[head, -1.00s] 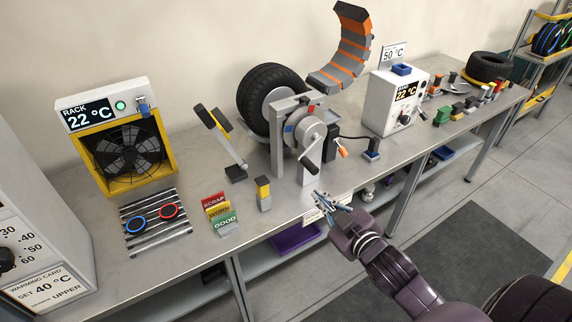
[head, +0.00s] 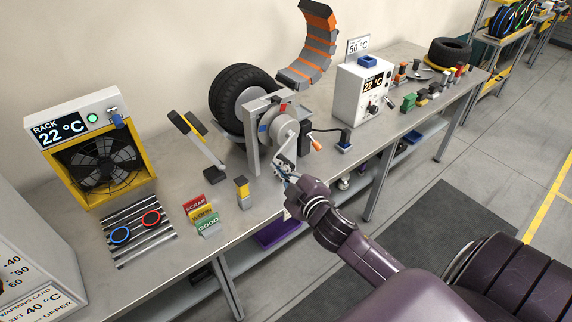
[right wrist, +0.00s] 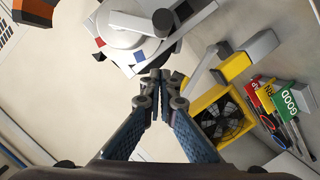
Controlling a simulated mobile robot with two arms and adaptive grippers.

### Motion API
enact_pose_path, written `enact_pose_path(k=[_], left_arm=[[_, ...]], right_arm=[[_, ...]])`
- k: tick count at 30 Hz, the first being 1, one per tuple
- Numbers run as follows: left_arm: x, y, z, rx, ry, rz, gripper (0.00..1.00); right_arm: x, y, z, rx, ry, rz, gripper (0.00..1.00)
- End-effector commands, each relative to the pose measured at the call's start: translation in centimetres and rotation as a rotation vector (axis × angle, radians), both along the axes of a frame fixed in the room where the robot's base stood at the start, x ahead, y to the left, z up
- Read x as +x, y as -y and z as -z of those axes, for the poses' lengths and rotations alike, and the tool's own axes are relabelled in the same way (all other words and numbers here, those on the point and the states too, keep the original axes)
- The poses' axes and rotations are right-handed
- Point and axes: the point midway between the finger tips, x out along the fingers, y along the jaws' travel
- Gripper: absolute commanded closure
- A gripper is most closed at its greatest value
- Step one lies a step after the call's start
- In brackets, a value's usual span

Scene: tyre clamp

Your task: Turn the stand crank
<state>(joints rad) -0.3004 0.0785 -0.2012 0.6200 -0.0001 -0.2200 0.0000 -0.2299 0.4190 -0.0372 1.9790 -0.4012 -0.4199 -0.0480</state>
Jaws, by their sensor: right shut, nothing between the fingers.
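The grey stand (head: 252,143) holds a black tyre (head: 230,92) on its far side. A round hub with red and blue marks sits on its near face, with the pale crank arm (head: 286,135) running down from it. My right gripper (head: 283,172) is just below and in front of the crank, hiding part of its lower end. In the right wrist view the shut, empty fingertips (right wrist: 160,76) lie below the crank's dark round handle end (right wrist: 162,20), with a visible gap in the picture. My left gripper is not in view.
A yellow-framed fan rack (head: 100,163) stands at the left. A black-and-yellow lever (head: 190,130) and a small yellow-grey block (head: 242,190) stand left of the stand. A white temperature box (head: 350,95) stands to the right.

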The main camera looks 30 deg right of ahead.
Motion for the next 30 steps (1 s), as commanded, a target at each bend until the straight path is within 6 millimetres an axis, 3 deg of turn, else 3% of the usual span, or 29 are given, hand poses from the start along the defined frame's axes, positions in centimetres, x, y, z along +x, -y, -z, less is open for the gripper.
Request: enact_pose_path(k=[2,6,11,24,30], left_arm=[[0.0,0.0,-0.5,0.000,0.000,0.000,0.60],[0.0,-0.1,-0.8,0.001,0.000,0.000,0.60],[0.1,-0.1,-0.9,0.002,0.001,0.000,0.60],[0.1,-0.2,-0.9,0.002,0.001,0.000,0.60],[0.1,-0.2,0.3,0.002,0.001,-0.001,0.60]], right_arm=[[1.4,0.1,0.0,0.000,0.001,0.001,1.00],[1.1,1.8,1.7,0.000,-0.003,0.001,1.00],[1.2,2.8,2.6,0.001,-0.001,0.002,1.00],[1.2,3.1,2.9,0.000,0.000,0.000,1.00],[1.3,3.8,4.2,-0.054,0.003,0.001,1.00]])
